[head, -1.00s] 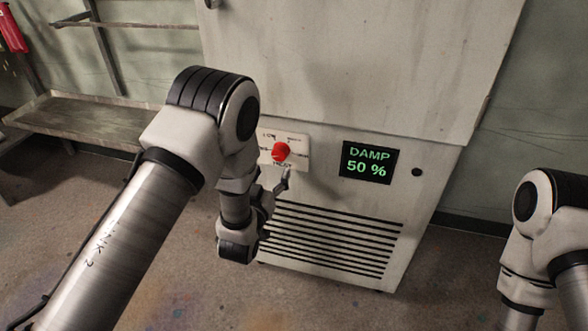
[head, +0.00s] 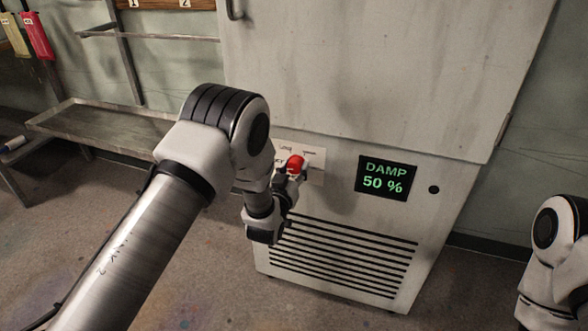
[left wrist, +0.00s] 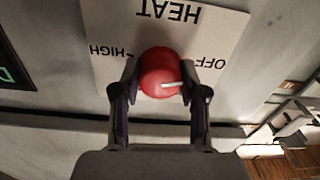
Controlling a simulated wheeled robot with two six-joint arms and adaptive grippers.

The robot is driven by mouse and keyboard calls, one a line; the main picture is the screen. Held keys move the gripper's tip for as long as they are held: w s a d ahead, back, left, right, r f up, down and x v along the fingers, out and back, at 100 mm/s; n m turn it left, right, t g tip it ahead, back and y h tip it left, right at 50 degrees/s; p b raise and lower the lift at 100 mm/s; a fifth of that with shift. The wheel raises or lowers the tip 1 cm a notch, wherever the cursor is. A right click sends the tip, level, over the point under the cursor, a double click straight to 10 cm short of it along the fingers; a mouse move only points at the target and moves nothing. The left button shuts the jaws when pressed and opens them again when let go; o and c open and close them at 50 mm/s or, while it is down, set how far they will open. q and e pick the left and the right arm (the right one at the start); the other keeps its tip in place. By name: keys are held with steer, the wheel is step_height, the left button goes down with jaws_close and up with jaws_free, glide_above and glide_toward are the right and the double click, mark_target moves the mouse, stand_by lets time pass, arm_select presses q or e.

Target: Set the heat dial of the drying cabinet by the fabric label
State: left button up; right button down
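The drying cabinet (head: 350,90) is pale and worn; its lit display (head: 385,178) reads DAMP 50 %. The red heat dial (head: 296,163) is on a white plate left of that display. In the left wrist view the plate (left wrist: 225,25) appears upside down with HEAT, HIGH at left and OFF at right. The dial's (left wrist: 158,68) white pointer points right, on the OFF side. My left gripper (left wrist: 160,75) has one finger on each side of the dial, close to its edges; whether they press on it is unclear. My right gripper is out of view.
A metal shelf (head: 105,128) stands left of the cabinet. Red (head: 37,35) and tan (head: 15,35) strips hang at the upper left; their writing is too small to read. Number cards 1 and 2 show at the top. My right arm shows at the right edge.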

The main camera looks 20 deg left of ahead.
arm_select(q)
steer(key=shift+m, duration=0.3)
steer(key=m, duration=0.9)
steer(key=shift+m, duration=0.3)
steer(key=m, duration=0.3)
steer(key=shift+a+m, duration=0.1)
steer(key=shift+m, duration=0.3)
steer(key=m+b, duration=0.1)
steer(key=m, duration=0.6)
steer(key=shift+r+h, duration=0.1)
steer(key=shift+h, duration=0.2)
steer(key=m, duration=0.7)
steer(key=shift+m, duration=0.3)
